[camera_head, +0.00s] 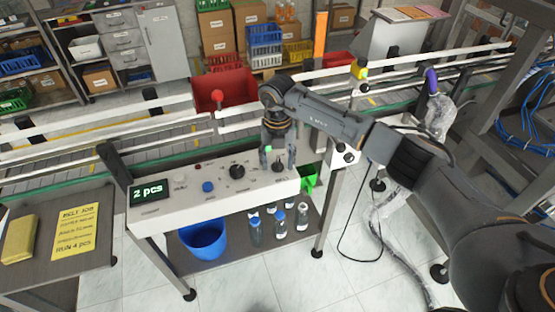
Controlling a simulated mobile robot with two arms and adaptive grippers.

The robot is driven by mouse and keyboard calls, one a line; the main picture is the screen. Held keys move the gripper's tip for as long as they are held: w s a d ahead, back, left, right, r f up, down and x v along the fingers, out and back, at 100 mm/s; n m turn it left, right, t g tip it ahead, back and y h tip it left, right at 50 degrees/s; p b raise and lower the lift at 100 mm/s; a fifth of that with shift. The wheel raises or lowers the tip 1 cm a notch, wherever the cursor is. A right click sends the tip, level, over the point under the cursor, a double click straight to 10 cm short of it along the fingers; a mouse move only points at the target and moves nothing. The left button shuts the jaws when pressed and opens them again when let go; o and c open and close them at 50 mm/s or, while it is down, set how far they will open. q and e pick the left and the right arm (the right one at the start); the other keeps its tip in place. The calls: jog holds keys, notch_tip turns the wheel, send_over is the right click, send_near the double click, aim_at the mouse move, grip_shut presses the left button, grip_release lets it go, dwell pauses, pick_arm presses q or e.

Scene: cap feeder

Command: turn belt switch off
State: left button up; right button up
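The white control panel (215,200) stands in front of the conveyor. A black rotary knob (278,168) sits at its right end, with a small label below it that seems to read BELT. My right gripper (278,163) points down over this knob, one finger on each side. The fingers are apart; I cannot tell whether they touch the knob. The knob's setting is too small to read. A second black knob (237,172) is at the panel's middle, left of the gripper. My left gripper is not in view.
The conveyor belt (60,153) with white rails runs behind. A red bin (224,88) stands beyond. A blue bucket (203,238) and several bottles are below.

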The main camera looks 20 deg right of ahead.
jog(key=c, duration=1)
jog(key=n+b, duration=0.2)
jog(key=shift+f+b, duration=0.2)
jog(key=shift+b, duration=0.15)
jog(key=n+b, duration=0.3)
jog(key=shift+n, duration=0.4)
jog(key=n+b, duration=0.3)
jog(key=shift+r, duration=0.1)
jog(key=shift+r+n+b, duration=0.1)
jog(key=shift+n+b, duration=0.65)
jog(key=shift+n, duration=0.95)
